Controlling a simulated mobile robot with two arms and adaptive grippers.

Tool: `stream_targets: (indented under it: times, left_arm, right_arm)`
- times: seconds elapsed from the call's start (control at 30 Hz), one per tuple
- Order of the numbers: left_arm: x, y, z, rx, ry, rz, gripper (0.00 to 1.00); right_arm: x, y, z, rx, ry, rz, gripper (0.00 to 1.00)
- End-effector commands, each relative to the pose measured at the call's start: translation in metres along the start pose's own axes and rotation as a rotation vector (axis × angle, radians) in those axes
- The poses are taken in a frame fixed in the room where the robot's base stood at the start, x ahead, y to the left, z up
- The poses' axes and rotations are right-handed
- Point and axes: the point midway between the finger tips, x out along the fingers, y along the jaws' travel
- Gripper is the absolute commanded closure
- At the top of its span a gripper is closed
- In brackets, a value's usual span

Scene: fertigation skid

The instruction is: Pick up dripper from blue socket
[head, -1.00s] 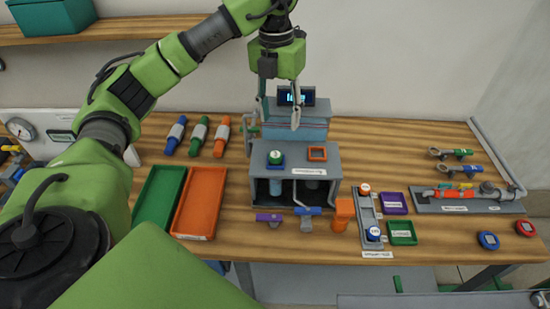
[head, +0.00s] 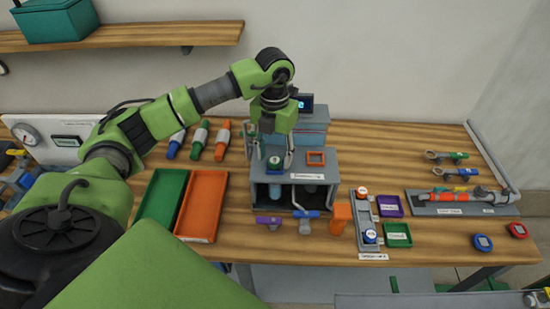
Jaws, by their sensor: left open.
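My left gripper (head: 273,157) points down over the dripper. It is open, with one finger on the left and one on the right of the dripper; I cannot tell whether they touch it. An empty orange square socket (head: 316,158) is to the right on the same deck. My right gripper is not in view.
A display (head: 303,103) stands behind the deck. A grey rack holds an orange-topped piece (head: 361,191) and a blue-topped piece (head: 370,237). Green and orange trays (head: 203,205) lie left, with bare table between them and the skid.

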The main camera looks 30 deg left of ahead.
Motion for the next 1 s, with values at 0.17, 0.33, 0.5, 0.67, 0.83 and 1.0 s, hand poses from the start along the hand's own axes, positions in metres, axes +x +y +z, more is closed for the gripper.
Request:
stream_targets:
  times: [0.17, 0.33, 0.5, 0.67, 0.83, 1.0]
  left_arm:
    - [0.016, 0.001, 0.000, 0.000, 0.002, 0.001, 0.56]
    - [0.018, 0.000, 0.000, 0.000, -0.001, 0.000, 0.56]
    - [0.017, 0.000, 0.000, 0.000, 0.000, 0.000, 0.87]
    - [0.017, 0.000, 0.000, 0.000, 0.000, 0.000, 0.87]
    - [0.017, 0.000, 0.000, 0.000, -0.001, 0.000, 0.87]
    - [0.013, 0.000, 0.001, 0.000, -0.002, 0.000, 0.87]
  right_arm:
    - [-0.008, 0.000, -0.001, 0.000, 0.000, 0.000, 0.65]
    - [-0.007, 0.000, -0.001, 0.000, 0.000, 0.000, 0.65]
    - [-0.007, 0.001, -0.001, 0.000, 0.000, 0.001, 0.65]
    - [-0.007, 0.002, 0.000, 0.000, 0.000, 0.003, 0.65]
    - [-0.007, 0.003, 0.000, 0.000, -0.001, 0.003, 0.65]
    - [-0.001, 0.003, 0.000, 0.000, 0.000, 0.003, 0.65]
